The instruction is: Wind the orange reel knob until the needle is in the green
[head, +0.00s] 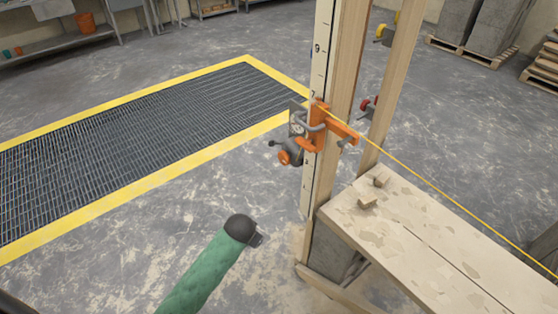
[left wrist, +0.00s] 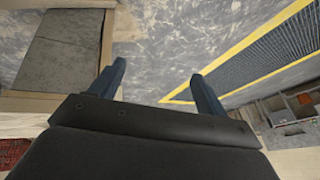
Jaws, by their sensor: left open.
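The orange reel knob (head: 284,157) is on the side of a small grey reel (head: 295,144). The reel hangs at an orange bracket (head: 318,132) clamped to an upright timber post with a white marked scale (head: 318,60). I cannot make out a needle or a green zone at this size. My left arm comes in from below with a green sleeve and ends in a dark part, lower left of the knob and apart from it. In the left wrist view my left gripper (left wrist: 158,70) has two blue fingers spread apart with nothing between them.
A yellow string (head: 440,190) runs from the bracket to the lower right. A mortar-stained plank bench (head: 410,235) stands right of the post. A floor grating (head: 130,140) with a yellow border lies at the left. Bare concrete floor lies between grating and post.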

